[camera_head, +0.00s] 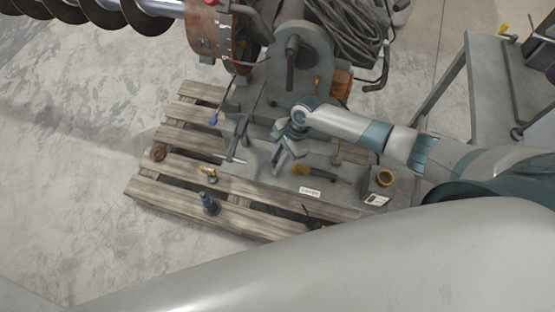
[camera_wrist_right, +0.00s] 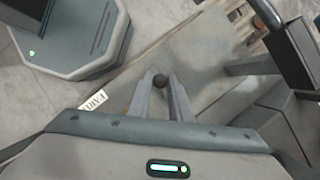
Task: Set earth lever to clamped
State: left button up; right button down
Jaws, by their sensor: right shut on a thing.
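My right gripper (camera_head: 283,158) reaches in from the right over the grey machine base on the pallet. The lever's shaft below the knob is hidden by the fingers. A white label plate (camera_wrist_right: 93,100) with partly readable dark letters lies to the left of the fingers; a white label (camera_head: 309,191) also shows in the head view, too small to read. My left gripper is not in view.
The machine base stands on a wooden pallet (camera_head: 175,163). Concrete floor is clear at left.

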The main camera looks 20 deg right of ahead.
jog(key=shift+n, duration=0.3)
jog(key=n, duration=0.1)
jog(key=n+g+p, duration=0.1)
jog(key=n, duration=0.1)
jog(key=shift+s+d+r, duration=0.1)
jog(key=shift+d, duration=0.3)
jog(key=n, duration=0.2)
jog(key=d+n+g+h, duration=0.1)
jog(key=shift+n+g+p, duration=0.3)
jog(key=shift+n+p, duration=0.05)
jog(key=shift+n, duration=0.05)
jog(key=n, duration=0.1)
jog(key=n+h, duration=0.1)
jog(key=n, duration=0.1)
jog(key=d+n+g, duration=0.1)
jog(key=shift+w+h, duration=0.25)
jog(key=shift+h, duration=0.15)
jog(key=n, duration=0.2)
jog(key=n+h, duration=0.1)
jog(key=w+d+n+h, duration=0.1)
jog(key=n, duration=0.1)
jog(key=shift+n, duration=0.3)
jog(key=c, duration=1.6)
grip_release()
jog(key=shift+c, duration=0.2)
